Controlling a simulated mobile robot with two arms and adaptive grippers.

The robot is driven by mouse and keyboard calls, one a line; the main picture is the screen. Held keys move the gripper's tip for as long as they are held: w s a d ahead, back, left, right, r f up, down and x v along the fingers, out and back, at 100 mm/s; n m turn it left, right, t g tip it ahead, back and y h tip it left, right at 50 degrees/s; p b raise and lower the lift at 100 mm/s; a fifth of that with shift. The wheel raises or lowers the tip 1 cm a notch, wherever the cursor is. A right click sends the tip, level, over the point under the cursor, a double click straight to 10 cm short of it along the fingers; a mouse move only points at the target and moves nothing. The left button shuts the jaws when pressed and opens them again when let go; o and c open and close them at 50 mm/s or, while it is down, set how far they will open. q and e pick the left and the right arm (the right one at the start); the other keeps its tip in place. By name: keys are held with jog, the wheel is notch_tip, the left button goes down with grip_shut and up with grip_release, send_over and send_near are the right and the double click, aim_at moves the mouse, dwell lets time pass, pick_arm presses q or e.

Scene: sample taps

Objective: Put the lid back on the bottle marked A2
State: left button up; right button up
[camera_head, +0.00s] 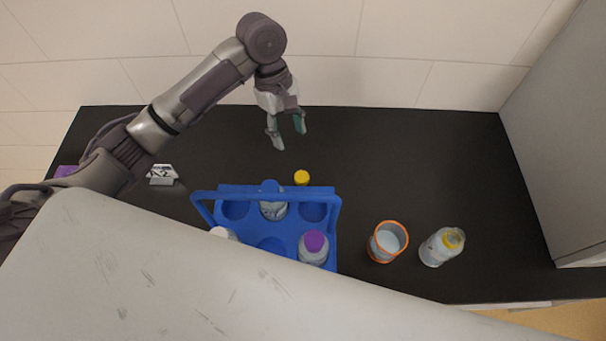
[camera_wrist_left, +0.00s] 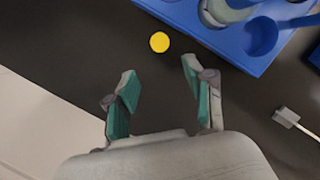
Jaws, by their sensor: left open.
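A yellow lid (camera_head: 301,177) lies on the black bench just behind the blue bottle carrier; it also shows in the left wrist view (camera_wrist_left: 159,42). My left gripper (camera_head: 289,139) is open and empty, above the bench on the wall side of the lid. In the left wrist view the lid is just beyond the spread fingertips (camera_wrist_left: 160,72). A clear bottle (camera_head: 436,248) with yellow at its top stands at the right; I cannot tell whether it is capped. I cannot read marks on the bottles. My right gripper is not in view.
The blue carrier (camera_head: 206,210) holds a blue-capped bottle (camera_head: 273,209), a purple-capped bottle (camera_head: 314,243) and a white-topped one (camera_head: 222,232); some slots are empty. An orange-rimmed cup (camera_head: 388,242) stands between carrier and right bottle. The back right bench is clear. A grey cabinet (camera_head: 565,130) bounds the right.

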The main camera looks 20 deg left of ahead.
pick_arm(q)
jog(key=shift+s, duration=0.1)
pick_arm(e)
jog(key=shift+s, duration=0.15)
pick_arm(q)
send_over(302, 176)
jog(key=a, duration=0.2)
jog(key=f, duration=0.8)
jog(key=shift+w+d+p, duration=0.2)
jog(key=shift+w+p, duration=0.05)
jog(key=shift+p, duration=0.15)
jog(key=shift+f, duration=0.1)
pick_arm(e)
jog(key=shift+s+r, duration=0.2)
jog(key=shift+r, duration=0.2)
pick_arm(q)
jog(key=shift+d+f, duration=0.1)
jog(key=shift+f, duration=0.25)
jog(key=p+x, duration=0.1)
jog(key=x, duration=0.3)
jog(key=shift+w+f, duration=0.1)
jog(key=shift+f, duration=0.2)
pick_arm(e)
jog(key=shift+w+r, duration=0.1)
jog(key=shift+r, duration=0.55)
